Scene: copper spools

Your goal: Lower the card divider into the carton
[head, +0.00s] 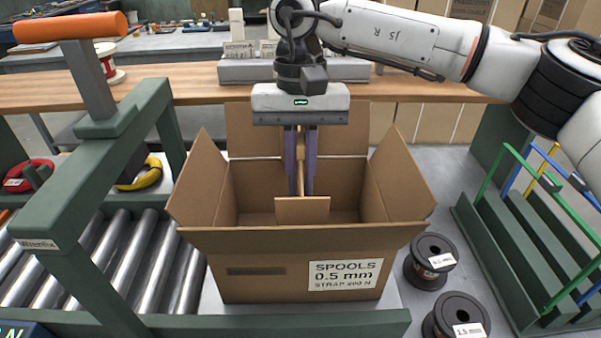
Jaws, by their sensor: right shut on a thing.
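The open carton (245,262) stands in the middle of the head view with its flaps spread. Its front label reads "SPOOLS 0.5 mm". My right gripper (301,190) reaches straight down over the carton from above. Its purple fingers are shut on the card divider (302,210), a brown card piece with one panel facing me and another running back between the fingers. The divider is upright, with its lower part within the carton's opening. The front wall hides the carton's floor, so I cannot tell whether the divider touches it. My left gripper is not in view.
Two dark wire spools (431,262) stand right of the carton. A green rack (530,250) with coloured rails is at far right. Steel rollers (120,265) and a green frame with an orange handle (70,27) are at left. A wooden bench (180,88) crosses behind.

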